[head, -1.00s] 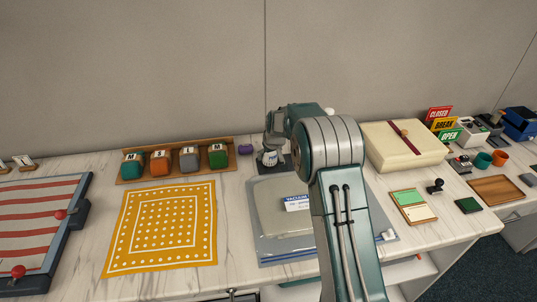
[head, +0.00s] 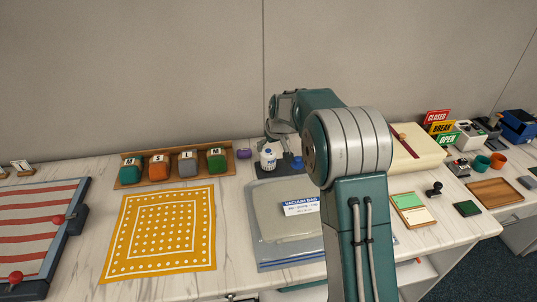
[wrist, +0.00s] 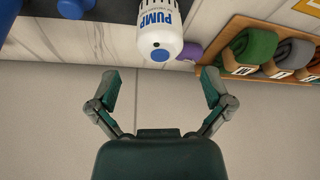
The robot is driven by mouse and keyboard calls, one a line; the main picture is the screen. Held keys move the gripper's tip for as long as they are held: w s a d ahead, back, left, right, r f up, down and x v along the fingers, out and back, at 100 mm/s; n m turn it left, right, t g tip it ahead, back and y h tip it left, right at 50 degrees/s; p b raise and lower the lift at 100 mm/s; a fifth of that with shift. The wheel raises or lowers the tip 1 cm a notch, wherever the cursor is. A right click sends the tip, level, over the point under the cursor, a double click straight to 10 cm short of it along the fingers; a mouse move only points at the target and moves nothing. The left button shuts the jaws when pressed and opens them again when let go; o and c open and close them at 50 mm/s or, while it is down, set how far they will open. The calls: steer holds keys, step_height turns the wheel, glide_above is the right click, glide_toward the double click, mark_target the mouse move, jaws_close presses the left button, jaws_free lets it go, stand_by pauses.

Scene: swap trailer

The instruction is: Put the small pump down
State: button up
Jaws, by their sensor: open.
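The small pump (head: 268,158) is white with a blue top and stands upright on a dark pad (head: 286,170) at the back of the counter, near the wall. In the wrist view the pump (wrist: 160,30) shows its blue "PUMP" lettering at the top of the picture. My gripper (wrist: 161,82) is open and empty, its fingers spread wide. The pump is past the fingertips, and they look clear of it. In the head view my gripper (head: 280,130) is close behind and above the pump, its fingers partly hidden.
A blue item (head: 297,162) stands beside the pump on the right. A purple object (head: 243,154) and a wooden rack (head: 131,174) with rolled cloths are to the left. A vacuum bag (head: 275,247) lies in front. A cream box (head: 425,150) is at right, partly behind my arm.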

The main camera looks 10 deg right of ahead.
steer(key=s+r+m, duration=0.1)
steer(key=s+r, duration=0.7)
steer(key=s, duration=0.3)
steer(key=s+r, duration=0.8)
steer(key=s, duration=0.3)
steer(key=s+f+m+t+h, duration=0.1)
steer(key=s+f, duration=0.1)
steer(key=s, duration=1.7)
steer(key=shift+s+d+m, duration=0.35)
steer(key=shift+d+m, duration=0.05)
steer(key=shift+d, duration=0.1)
